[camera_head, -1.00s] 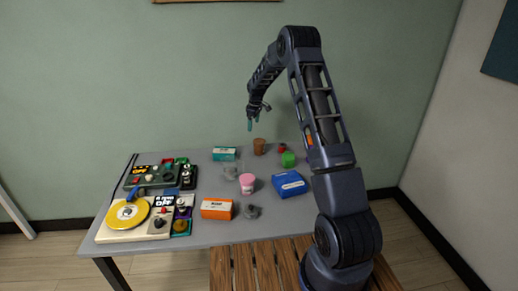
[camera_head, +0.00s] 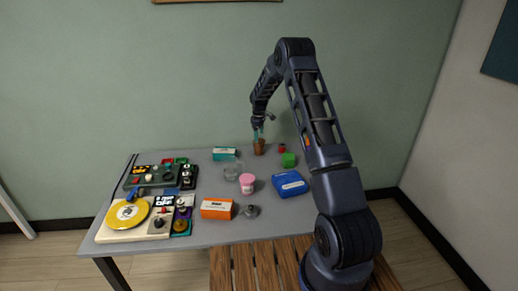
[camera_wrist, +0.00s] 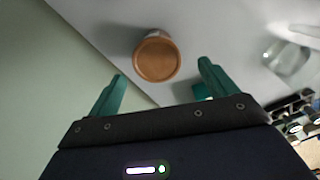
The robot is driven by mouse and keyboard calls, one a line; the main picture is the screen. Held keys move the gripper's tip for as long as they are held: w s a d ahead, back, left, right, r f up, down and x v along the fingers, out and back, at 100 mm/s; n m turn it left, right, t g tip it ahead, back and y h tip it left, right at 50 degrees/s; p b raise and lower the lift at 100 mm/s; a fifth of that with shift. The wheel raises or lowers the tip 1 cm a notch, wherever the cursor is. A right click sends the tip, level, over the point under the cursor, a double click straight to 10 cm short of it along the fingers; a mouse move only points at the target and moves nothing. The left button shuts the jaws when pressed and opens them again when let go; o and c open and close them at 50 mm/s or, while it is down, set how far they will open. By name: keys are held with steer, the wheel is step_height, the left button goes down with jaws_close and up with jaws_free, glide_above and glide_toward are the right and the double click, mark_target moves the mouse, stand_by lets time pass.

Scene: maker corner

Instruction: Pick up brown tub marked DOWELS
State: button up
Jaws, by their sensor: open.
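The brown tub (camera_head: 259,148) stands upright near the back edge of the grey table. In the wrist view its round brown top (camera_wrist: 157,59) shows from above, a little ahead of the fingertips and between their lines; any marking on it cannot be read. My gripper (camera_head: 258,134) is at the tub's top in the head view, pointing down. In the wrist view my gripper (camera_wrist: 162,70) has its two green fingers spread wide and nothing between them. Whether a finger touches the tub cannot be told.
A teal-and-white box (camera_head: 224,154) lies left of the tub, a clear container (camera_head: 232,172) in front. A red item (camera_head: 282,148) and a green item (camera_head: 289,159) stand to the right. A pink tub (camera_head: 247,183), blue box (camera_head: 290,184) and orange box (camera_head: 217,208) are nearer.

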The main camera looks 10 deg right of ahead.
mark_target(260, 141)
steer(key=shift+w+d+f, duration=0.1)
steer(key=shift+d+f, duration=0.05)
steer(key=shift+f, duration=1.85)
steer(key=shift+w+d+f, duration=0.1)
steer(key=shift+f, duration=1.85)
steer(key=shift+r, duration=0.1)
steer(key=c, duration=1.1)
